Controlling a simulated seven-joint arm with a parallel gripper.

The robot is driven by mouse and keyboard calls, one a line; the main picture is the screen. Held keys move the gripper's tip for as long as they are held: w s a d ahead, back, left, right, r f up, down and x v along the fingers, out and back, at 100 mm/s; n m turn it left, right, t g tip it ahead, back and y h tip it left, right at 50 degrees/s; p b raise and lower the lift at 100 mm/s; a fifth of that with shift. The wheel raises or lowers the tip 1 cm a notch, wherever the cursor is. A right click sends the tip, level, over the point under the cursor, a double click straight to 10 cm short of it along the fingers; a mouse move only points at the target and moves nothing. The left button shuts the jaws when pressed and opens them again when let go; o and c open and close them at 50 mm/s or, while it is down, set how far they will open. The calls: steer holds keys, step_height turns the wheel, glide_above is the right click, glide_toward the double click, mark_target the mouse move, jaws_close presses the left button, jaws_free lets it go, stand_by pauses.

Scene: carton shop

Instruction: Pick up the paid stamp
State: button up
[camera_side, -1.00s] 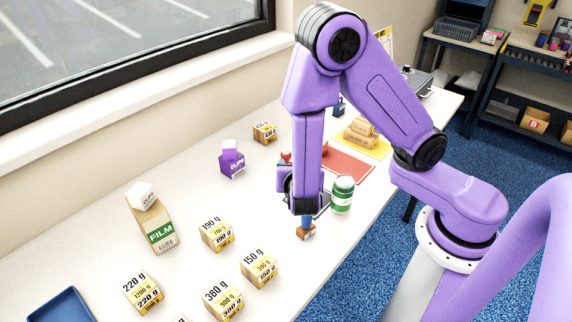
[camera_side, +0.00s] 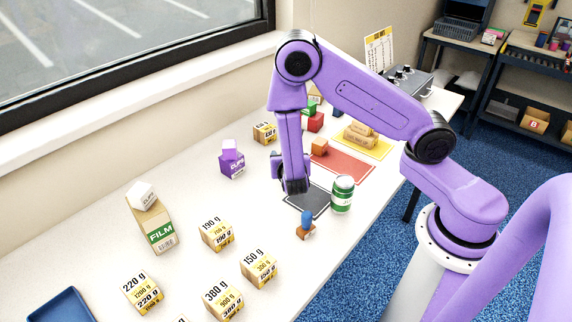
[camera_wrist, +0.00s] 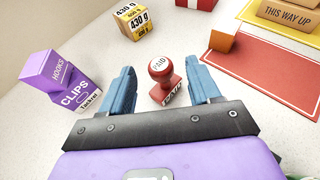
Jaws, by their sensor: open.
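The paid stamp is a red stamp with a round white-topped knob reading PAID and a red base. It stands upright on the table in the wrist view (camera_wrist: 163,78), between my two fingers as seen there and apart from both. In the side view my arm hides it. My gripper (camera_wrist: 160,88) is open and empty, with a blue finger on either side of the stamp. In the side view my gripper (camera_side: 292,186) hangs low over the table, by the dark mat (camera_side: 307,201).
An orange block (camera_wrist: 221,42) and red mat (camera_wrist: 262,75) lie right. A blue-handled stamp (camera_side: 306,225) and green-white jar (camera_side: 343,194) stand nearby.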

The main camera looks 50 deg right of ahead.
steer(key=shift+x, duration=2.7)
steer(key=shift+s+f, duration=0.1)
steer(key=shift+f, duration=0.05)
steer(key=c, duration=1.1)
